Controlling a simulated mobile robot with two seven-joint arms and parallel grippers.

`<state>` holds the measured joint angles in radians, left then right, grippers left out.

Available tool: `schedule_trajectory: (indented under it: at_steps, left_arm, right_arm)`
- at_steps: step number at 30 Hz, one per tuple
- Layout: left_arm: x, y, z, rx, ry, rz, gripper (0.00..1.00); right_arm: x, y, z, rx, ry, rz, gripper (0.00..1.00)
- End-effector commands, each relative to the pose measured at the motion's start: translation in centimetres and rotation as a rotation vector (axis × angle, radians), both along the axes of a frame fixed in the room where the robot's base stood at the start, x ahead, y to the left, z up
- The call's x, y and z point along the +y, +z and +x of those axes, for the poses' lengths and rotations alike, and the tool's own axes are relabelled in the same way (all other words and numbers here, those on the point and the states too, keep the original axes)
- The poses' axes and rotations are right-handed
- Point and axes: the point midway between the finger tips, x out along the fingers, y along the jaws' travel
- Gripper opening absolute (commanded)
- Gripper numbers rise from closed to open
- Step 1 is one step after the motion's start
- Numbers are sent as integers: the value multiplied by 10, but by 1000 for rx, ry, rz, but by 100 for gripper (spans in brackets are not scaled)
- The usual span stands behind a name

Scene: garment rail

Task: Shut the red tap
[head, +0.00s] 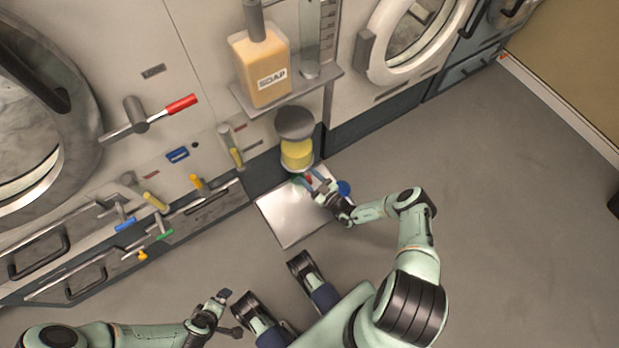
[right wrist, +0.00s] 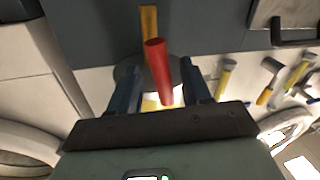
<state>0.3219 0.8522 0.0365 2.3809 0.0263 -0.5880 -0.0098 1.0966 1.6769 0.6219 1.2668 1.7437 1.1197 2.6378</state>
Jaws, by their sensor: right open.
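My right gripper (head: 312,181) is open at the lower end of a yellow-bodied fitting with a grey top. In the right wrist view, a red handle (right wrist: 158,72) points toward me between the two spread blue fingers (right wrist: 160,92). I cannot tell whether they touch it. In the head view only a small speck of red shows by the gripper; the rest is hidden. A larger red-handled lever (head: 181,104) on a grey pivot is on the panel at the left, away from both grippers. My left gripper (head: 228,311) is low in the view, away from the panel; its opening is unclear.
The yellow fitting (head: 297,154) is below a shelf (head: 239,100) with a soap bottle (head: 262,72). A shiny metal tray (head: 284,221) lies beneath my right gripper. Several small coloured levers and bar handles line the lower left panel. The grey floor (head: 510,220) is clear at right.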

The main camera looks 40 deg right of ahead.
Motion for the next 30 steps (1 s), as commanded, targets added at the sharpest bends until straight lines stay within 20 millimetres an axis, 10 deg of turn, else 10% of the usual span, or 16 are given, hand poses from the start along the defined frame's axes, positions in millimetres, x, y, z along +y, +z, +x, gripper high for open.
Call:
schedule_trajectory:
  at_steps: [2,7,30]
  left_arm:
    - [0,0,0,-1,0,0,100]
    - [0,0,0,0,0,0,100]
    - [-2,4,-4,11,-5,-6,100]
  right_arm:
    - [0,0,0,0,0,0,48]
    - [0,0,0,0,0,-1,0]
    - [1,1,-1,38,-3,-335,0]
